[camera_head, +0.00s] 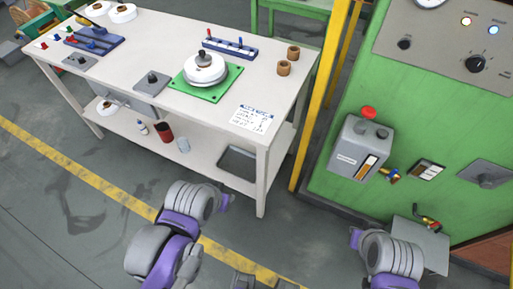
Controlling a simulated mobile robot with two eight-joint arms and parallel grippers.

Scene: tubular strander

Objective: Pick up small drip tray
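Two grey, tray-like things show, and I cannot tell for sure which is the small drip tray. One is a flat grey tray (425,252) low at the green machine, below a small tap (427,222), partly hidden by my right arm. The other is a shallow grey tray (229,168) on the table's lower shelf, partly hidden by the tabletop edge and leg. My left gripper (225,202) is in front of the table, apart from both trays. My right gripper (355,238) is left of the tray at the machine. Only small purple ends show; their opening is unclear.
The white table (150,105) carries a green plate with a round white part, a blue rack and brown rings. Its lower shelf holds a red can (165,133). A yellow post (317,110) stands between table and green machine (335,190). The floor in front is clear.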

